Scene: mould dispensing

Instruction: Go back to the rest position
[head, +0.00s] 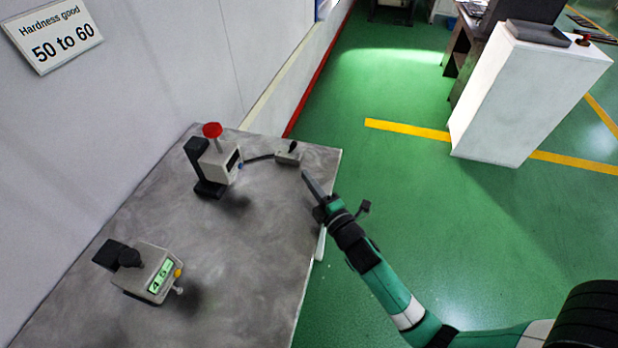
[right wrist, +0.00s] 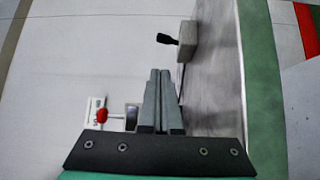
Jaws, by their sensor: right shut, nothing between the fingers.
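My right gripper (head: 312,185) is shut and empty. It is at the right edge of the grey table (head: 250,255) in the head view, near the small switch box with a black lever (head: 289,154). In the right wrist view its two fingers (right wrist: 160,75) lie together with nothing between them, and the switch box (right wrist: 187,41) shows beyond their tips. A white device with a red knob (head: 218,160) stands at the back of the table, joined to the box by a black cable. My left gripper is not in view.
A grey tester with a green display reading about 45 (head: 148,272) sits at the table's front left. A wall sign (head: 53,33) reads "Hardness good 50 to 60". A white pedestal (head: 525,90) stands on the green floor at right. The floor beside the table is clear.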

